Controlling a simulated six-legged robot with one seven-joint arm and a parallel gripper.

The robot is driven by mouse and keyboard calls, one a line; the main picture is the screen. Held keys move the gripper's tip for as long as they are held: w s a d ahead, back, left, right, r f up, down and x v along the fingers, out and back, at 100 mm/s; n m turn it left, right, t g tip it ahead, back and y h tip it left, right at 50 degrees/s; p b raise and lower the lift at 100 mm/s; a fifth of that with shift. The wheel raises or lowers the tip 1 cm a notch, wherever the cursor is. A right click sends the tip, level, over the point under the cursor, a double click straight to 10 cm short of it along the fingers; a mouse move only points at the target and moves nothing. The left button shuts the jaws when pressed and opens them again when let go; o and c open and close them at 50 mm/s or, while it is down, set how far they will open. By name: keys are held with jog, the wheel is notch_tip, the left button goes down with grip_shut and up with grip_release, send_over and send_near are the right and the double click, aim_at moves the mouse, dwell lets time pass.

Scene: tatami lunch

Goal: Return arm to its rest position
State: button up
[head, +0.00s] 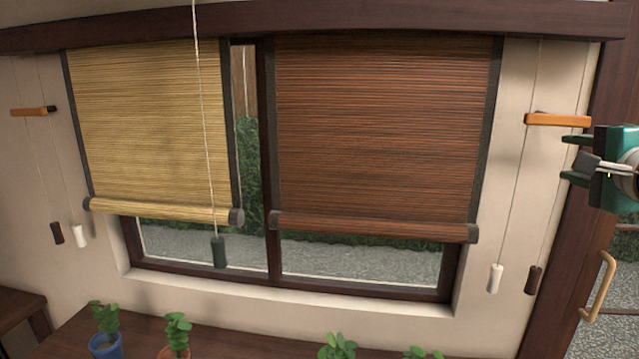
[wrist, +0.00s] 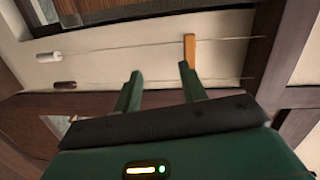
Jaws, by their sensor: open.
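My gripper (head: 572,160) is at the right edge of the head view, green with its two fingers apart, in front of the wall and door frame. In the wrist view its two green fingers (wrist: 160,85) are spread with nothing between them. An orange wooden bar (wrist: 189,49) shows just beyond the right fingertip; I cannot tell from this view whether they touch. In the head view the same orange bar (head: 558,119) is on the wall just above the fingers. The rest of my arm is mostly out of view.
A tan blind (head: 150,130) and a red-brown blind (head: 385,130) hang partly lowered over the window. Cords with white (head: 495,278) and brown (head: 533,280) pulls hang at right. A green pull (head: 219,252) hangs in front. Potted plants (head: 106,345) line the bottom. A door handle (head: 598,287) is below my gripper.

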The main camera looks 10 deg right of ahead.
jog(key=s+a+f+n+g+y, duration=0.1)
jog(key=a+f+n+g+y, duration=0.3)
jog(key=a+f, duration=0.6)
jog(key=s+a+f+n+g+y, duration=0.1)
jog(key=a+f+n+g, duration=0.1)
jog(key=a+f+n, duration=0.75)
jog(key=s+a+f+n+g+h, duration=0.2)
jog(key=s+a+f+n+g, duration=0.2)
jog(key=s+a+f, duration=0.6)
notch_tip(320, 180, down, 2)
jog(key=shift+s+a+f+n+g, duration=0.15)
jog(key=shift+s+f+n+g, duration=0.2)
jog(key=shift+n, duration=0.3)
jog(key=shift+w+r, duration=0.1)
jog(key=shift+w, duration=0.05)
